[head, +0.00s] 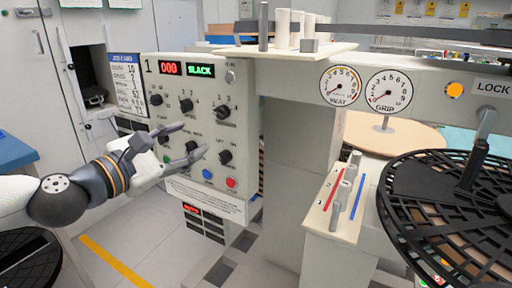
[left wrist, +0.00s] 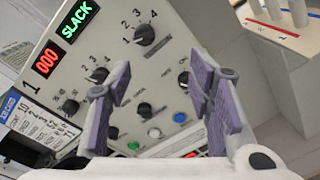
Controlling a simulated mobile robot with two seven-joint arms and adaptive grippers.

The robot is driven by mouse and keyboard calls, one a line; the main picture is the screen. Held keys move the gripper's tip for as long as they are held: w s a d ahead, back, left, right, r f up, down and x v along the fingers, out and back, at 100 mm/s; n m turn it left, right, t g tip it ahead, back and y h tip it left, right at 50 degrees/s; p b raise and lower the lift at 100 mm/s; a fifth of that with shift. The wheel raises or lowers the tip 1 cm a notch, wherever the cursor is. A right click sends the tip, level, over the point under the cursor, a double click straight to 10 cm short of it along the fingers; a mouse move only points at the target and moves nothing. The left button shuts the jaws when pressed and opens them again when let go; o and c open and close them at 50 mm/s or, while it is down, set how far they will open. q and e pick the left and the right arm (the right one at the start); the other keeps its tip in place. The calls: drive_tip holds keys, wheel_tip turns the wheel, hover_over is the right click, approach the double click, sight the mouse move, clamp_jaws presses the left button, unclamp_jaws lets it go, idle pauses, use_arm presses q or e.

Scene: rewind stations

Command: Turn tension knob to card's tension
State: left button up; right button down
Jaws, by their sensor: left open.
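The control panel (head: 205,80) carries a red 000 display (head: 170,68) and a green SLACK display (head: 200,70). Several black knobs sit on it, among them an upper right knob (head: 222,112) and an upper middle knob (head: 186,104) with number scales; their names are too small to read. The same two show in the left wrist view, the upper right one (left wrist: 144,34) and the upper middle one (left wrist: 97,75). A blue-topped card (head: 127,80) with printed numbers hangs left of the panel. My left gripper (head: 193,138) is open and empty in front of the panel, its fingers apart from the upper knobs.
Blue (head: 207,174) and red (head: 231,183) buttons sit low on the panel. Two round gauges (head: 365,88) are to the right. The floor below is open.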

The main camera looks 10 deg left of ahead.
sight(218, 115)
use_arm(q)
drive_tip(key=shift+n+t, duration=0.3)
drive_tip(key=x, duration=0.4)
drive_tip(key=a+r+x, duration=0.1)
drive_tip(key=x, duration=0.7)
drive_tip(key=shift+w+a+r, duration=0.1)
drive_tip(key=shift+w+r, duration=0.1)
drive_tip(key=shift+w, duration=0.2)
drive_tip(key=shift+c, duration=0.4)
clamp_jaws()
